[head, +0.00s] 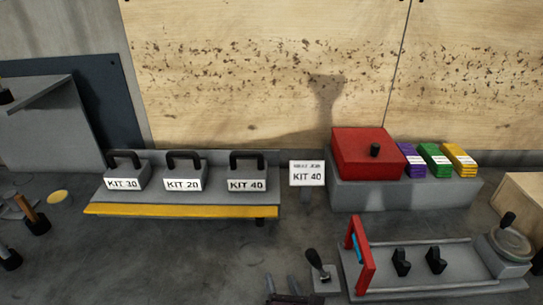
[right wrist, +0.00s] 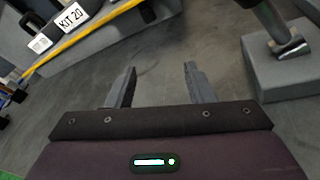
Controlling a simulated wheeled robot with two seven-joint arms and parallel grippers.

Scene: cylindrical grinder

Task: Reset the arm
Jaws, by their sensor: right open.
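My right gripper (right wrist: 160,68) is open in the right wrist view, its two dark fingers apart with only bare grey surface between them. In the head view the dark tips of what looks like the same gripper (head: 290,290) show at the bottom edge, left of a black-knobbed lever (head: 316,262); the rest of that arm is out of frame. Nothing is held. My left gripper is not seen in either view.
Kit boxes marked 30 (head: 122,184), 20 (head: 183,185) and 40 (head: 246,185) stand on a yellow-edged shelf (head: 180,210). A KIT 40 sign (head: 307,174), red box (head: 365,155) and grinder-like fixture (head: 420,280) are to the right. Grey surface lies clear in front of the shelf.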

